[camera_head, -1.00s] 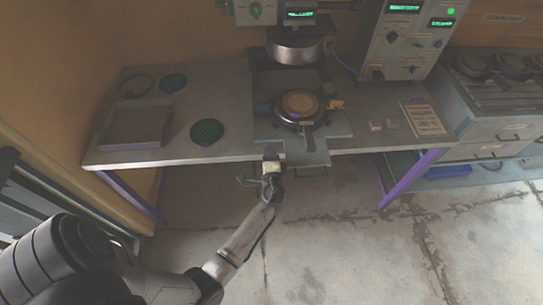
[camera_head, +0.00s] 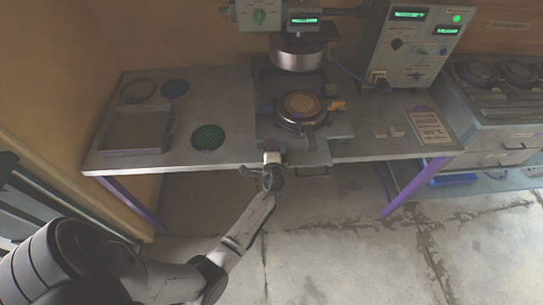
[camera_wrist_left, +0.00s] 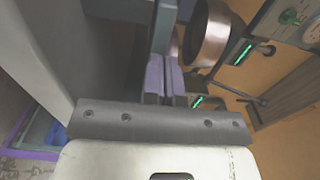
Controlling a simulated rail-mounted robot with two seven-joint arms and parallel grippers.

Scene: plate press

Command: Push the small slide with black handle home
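The press slide (camera_head: 322,156) is a grey plate sticking out at the table's front edge. A round dark mould with a tan ribbed disc (camera_head: 301,103) sits behind it. A short dark handle (camera_head: 310,138) points from the mould toward the front. My left gripper (camera_head: 272,157) is at the table's front edge, just left of the slide's front part; I cannot tell whether they touch. In the left wrist view its two purple-grey fingers (camera_wrist_left: 164,77) lie close together, with nothing visible between them. My right gripper is out of view.
The metal press head (camera_head: 298,54) hangs above the mould. A control box (camera_head: 415,45) stands behind on the right. A tray (camera_head: 135,130) and a green disc (camera_head: 208,137) lie on the left, small blocks and a printed card (camera_head: 430,127) on the right.

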